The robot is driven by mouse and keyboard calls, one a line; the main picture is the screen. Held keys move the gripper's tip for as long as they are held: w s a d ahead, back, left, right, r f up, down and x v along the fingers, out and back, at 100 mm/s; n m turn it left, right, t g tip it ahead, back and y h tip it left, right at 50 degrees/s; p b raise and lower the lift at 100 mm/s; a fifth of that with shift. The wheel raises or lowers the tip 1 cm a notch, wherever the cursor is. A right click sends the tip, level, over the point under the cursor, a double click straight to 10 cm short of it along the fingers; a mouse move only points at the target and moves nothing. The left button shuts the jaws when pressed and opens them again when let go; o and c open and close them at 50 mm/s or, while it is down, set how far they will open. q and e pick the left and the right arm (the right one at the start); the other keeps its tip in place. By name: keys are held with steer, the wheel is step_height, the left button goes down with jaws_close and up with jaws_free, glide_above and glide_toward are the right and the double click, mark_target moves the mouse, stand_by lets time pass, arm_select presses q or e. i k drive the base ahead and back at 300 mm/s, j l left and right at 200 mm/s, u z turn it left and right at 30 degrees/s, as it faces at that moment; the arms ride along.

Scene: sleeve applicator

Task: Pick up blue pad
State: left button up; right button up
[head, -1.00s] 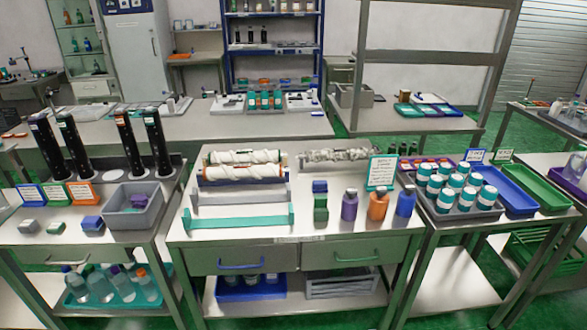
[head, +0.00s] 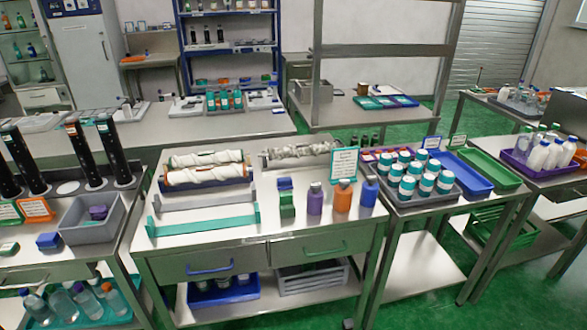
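A small blue pad (head: 49,241) lies on the left table, just left of a grey bin (head: 92,220). A green pad (head: 9,248) lies farther left, near the picture's edge. A purple item (head: 98,212) sits inside the grey bin. On the middle table another small blue block (head: 285,183) shows directly behind or on top of a green block (head: 287,204); I cannot tell which. Neither of my grippers is in view.
Tall black tubes (head: 115,150) stand at the back of the left table. The middle table holds white spiral rollers (head: 205,176), a teal bracket (head: 203,219) and several bottles (head: 342,200). Green floor shows at the right between the tables.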

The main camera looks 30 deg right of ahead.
mark_target(284, 182)
steer(key=i, duration=1)
